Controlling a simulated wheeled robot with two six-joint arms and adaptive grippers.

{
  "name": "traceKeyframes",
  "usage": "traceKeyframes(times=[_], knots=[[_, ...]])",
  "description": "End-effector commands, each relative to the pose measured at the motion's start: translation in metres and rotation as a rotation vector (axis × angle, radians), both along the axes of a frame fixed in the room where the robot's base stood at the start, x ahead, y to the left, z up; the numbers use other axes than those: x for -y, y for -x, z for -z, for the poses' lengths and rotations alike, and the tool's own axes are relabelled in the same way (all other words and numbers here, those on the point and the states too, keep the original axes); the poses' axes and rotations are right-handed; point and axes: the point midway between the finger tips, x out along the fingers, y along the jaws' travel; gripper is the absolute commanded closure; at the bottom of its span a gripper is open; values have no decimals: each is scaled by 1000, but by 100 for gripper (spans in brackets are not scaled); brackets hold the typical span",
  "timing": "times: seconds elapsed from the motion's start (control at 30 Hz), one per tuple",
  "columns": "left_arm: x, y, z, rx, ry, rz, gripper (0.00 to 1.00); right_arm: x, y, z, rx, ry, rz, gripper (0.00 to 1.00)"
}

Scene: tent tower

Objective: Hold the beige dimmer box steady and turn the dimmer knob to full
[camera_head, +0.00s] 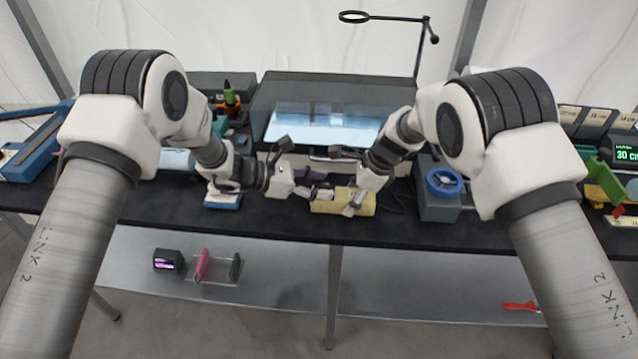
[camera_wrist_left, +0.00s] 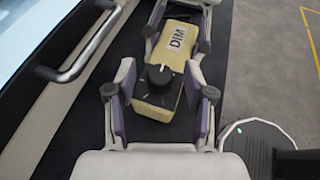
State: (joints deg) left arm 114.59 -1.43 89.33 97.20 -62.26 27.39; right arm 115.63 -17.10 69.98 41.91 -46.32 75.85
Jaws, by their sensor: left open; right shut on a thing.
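The beige dimmer box (camera_head: 340,206) lies near the front edge of the black table. In the left wrist view the box (camera_wrist_left: 172,60) shows its DIM label and a black dimmer knob (camera_wrist_left: 159,77) on its near half. My right gripper (camera_head: 356,198) is shut on the far, labelled end of the box. My left gripper (camera_head: 318,184) is open over the near end; in the left wrist view its fingers (camera_wrist_left: 163,95) stand either side of the knob with gaps. The knob is hard to make out in the head view, and its exact setting cannot be told.
A glass-fronted grey cabinet (camera_head: 330,100) with a metal handle (camera_wrist_left: 85,45) stands behind. A grey box with a blue wheel (camera_head: 444,182) is to the right, and a blue-white block (camera_head: 222,198) to the left. The table's front edge is close.

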Motion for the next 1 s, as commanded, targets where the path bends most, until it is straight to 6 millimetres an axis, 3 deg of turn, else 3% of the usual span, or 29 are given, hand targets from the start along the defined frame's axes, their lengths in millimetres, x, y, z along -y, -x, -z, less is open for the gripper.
traceKeyframes(times=[0.03, 0.13, 0.17, 0.47, 0.8, 1.0], knots=[[0, 0, 0, 0, 0, 0, 58, 0, 0, 1, -1, 0, 0, 86], [0, 0, 0, 0, 0, 0, 93, 0, 0, 1, -1, 0, 0, 86], [0, 0, 0, 0, 0, 0, 100, 0, 0, 1, -1, 0, 0, 86], [0, -1, -1, 4, 3, 34, 100, 0, 0, 1, -1, 0, -2, 86], [0, -5, -1, 6, 4, 356, 100, -1, 1, 1, -2, 0, -2, 86], [0, -5, -1, 1, 0, 415, 100, -1, 1, 1, -2, 0, -2, 86]])
